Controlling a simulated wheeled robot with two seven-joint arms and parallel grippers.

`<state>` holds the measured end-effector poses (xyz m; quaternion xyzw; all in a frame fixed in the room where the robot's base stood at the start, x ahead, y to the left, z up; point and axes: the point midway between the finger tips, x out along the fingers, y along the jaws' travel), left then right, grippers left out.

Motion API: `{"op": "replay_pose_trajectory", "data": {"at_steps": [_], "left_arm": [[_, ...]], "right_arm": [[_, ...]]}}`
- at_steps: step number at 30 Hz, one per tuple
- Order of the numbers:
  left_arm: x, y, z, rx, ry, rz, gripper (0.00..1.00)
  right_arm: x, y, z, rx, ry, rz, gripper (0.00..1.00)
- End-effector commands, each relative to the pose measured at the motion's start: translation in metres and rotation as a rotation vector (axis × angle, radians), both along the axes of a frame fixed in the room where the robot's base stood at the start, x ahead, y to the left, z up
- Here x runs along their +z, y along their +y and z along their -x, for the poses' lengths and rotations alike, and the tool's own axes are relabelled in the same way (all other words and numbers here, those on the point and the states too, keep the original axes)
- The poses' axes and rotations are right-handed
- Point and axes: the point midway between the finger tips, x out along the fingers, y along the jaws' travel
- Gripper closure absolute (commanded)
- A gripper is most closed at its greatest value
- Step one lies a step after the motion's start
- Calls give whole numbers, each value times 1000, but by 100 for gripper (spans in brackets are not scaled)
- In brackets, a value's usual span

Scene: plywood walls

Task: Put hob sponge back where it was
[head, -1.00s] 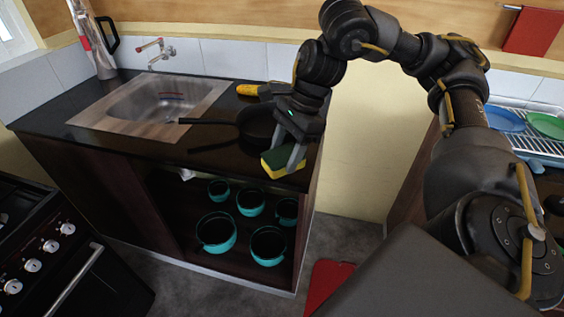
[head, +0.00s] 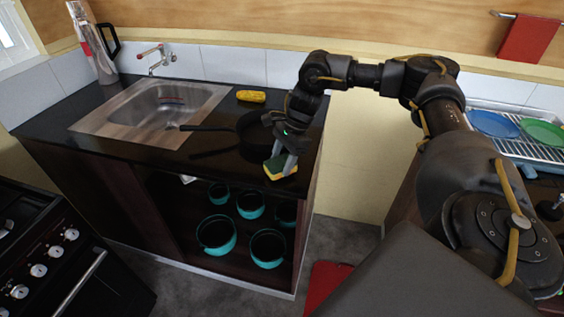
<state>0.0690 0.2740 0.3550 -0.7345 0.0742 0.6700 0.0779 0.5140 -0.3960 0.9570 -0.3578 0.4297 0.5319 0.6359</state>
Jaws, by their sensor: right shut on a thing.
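The sponge (head: 281,171), green on top and yellow below, is at the front edge of the dark counter near its right end. My right gripper (head: 282,165) points down and is shut on it. I cannot tell whether the sponge touches the counter or hangs just above it. My left gripper is not in view.
A dark frying pan (head: 252,128) lies behind the gripper, its handle toward the sink (head: 160,105). A yellow corn cob (head: 251,96) lies at the back. Teal pots (head: 216,233) fill the open shelf below. A stove (head: 45,250) stands front left; a dish rack (head: 535,150) is right.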

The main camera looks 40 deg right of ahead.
Motion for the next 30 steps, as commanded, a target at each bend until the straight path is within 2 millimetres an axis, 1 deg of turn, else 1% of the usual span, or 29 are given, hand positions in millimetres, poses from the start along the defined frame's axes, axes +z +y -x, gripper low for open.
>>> {"op": "replay_pose_trajectory", "data": {"at_steps": [1, 5, 12, 16, 17, 21, 22, 30], "left_arm": [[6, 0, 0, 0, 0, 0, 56], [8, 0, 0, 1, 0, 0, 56], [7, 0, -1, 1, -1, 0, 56], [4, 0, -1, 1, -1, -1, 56], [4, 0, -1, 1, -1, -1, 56], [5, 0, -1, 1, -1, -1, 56], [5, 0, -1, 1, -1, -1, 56], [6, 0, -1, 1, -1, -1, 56]], "right_arm": [[-3, 0, 0, -1, 1, 1, 68], [-14, 0, 0, -1, 1, 1, 68], [-16, 0, 0, 0, -1, 0, 68], [-20, 0, 0, -1, -1, 0, 68], [-19, 0, 0, -2, -2, -1, 46], [-19, 0, 0, -2, -2, -1, 27], [-18, 0, 0, -2, -2, -1, 25], [-17, 0, 0, -1, -2, -1, 25]]}}
